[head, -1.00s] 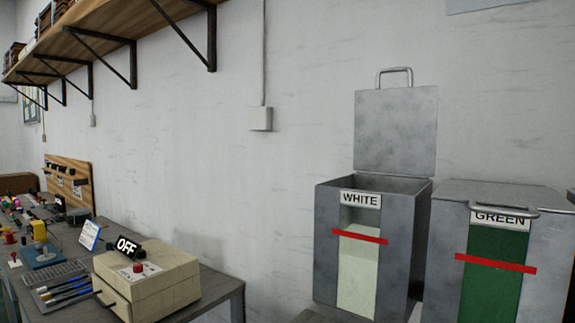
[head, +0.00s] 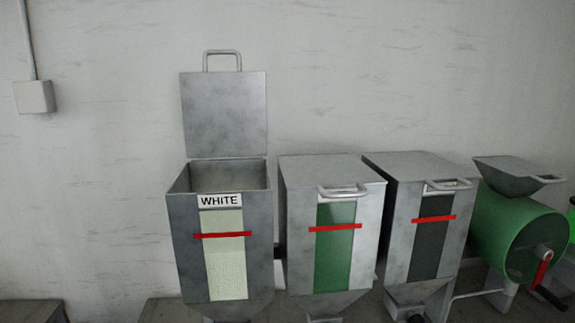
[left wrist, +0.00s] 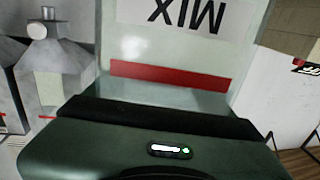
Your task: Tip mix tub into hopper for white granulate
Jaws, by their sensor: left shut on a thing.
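The white hopper (head: 183,240) stands left of the middle in the head view. It is a grey metal bin with a WHITE label, a pale window and a red line across it. Its lid (head: 225,115) stands open and upright against the wall, leaving the top open. The mix tub (left wrist: 172,52) fills the upper middle of the left wrist view, a pale, translucent wall with a red band and an upside-down MIX label. My left gripper (left wrist: 160,112) is shut on it. The tub's contents are hidden. My right gripper is in neither current view.
Right of the white hopper stand a hopper with a green window (head: 366,250), one with a dark window (head: 400,240), both lids shut, and a green drum machine (head: 515,230) with a funnel. A wall box (head: 34,97) is at left.

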